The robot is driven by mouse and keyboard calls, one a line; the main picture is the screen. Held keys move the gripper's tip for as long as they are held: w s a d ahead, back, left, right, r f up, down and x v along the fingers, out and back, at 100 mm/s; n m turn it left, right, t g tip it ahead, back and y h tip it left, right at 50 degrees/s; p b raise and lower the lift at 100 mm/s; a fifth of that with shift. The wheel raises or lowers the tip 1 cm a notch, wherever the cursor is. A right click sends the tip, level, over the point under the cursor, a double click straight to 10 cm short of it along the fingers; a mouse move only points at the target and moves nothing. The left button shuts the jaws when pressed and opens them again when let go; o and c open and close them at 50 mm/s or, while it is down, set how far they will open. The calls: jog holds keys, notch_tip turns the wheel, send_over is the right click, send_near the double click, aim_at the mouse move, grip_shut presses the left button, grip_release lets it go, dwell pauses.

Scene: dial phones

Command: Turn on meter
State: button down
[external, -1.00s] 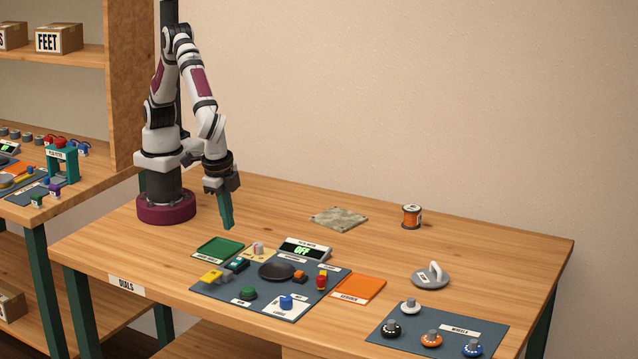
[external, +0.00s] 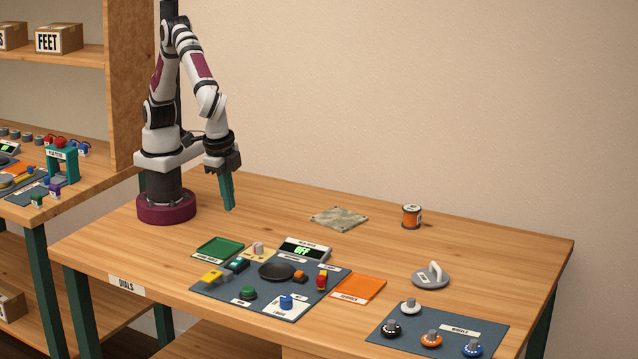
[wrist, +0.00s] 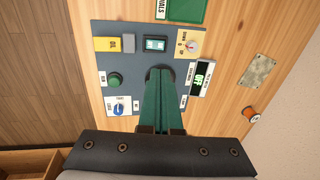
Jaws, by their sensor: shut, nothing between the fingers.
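The meter (external: 305,249) is a white-framed box with a dark display that reads OFF in green. It stands at the back edge of the blue-grey panel, and its display also shows in the wrist view (wrist: 202,79). A small teal-and-black switch (wrist: 155,45) and a cream plate with a knob (wrist: 188,44) sit near one end of the panel; their lettering is too small to read surely. My gripper (external: 230,208) has long green fingers that are shut and empty. It hangs above the table, behind and left of the panel. In the wrist view its fingers hide part of a round black plate.
The panel (external: 222,290) also carries a round black plate (external: 277,271), a green button (external: 248,293), a blue knob (external: 286,302) and a yellow block (external: 211,277). A green tray (external: 219,247), orange mat (external: 358,288) and spool (external: 411,216) lie around.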

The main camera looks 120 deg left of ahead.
aim_at(236, 262)
jog(key=a+f, duration=0.1)
jog(key=f, duration=0.8)
jog(key=a+f, duration=0.1)
jog(key=f, duration=0.3)
jog(key=shift+a+f, duration=0.25)
jog(key=shift+a, duration=0.1)
jog(key=shift+a+f, duration=0.3)
jog(key=shift+f, duration=0.15)
jog(key=shift+d, duration=0.95)
jog(key=shift+s, duration=0.1)
notch_tip(236, 262, up, 14)
jog(key=d, duration=0.3)
jog(key=shift+w, duration=0.2)
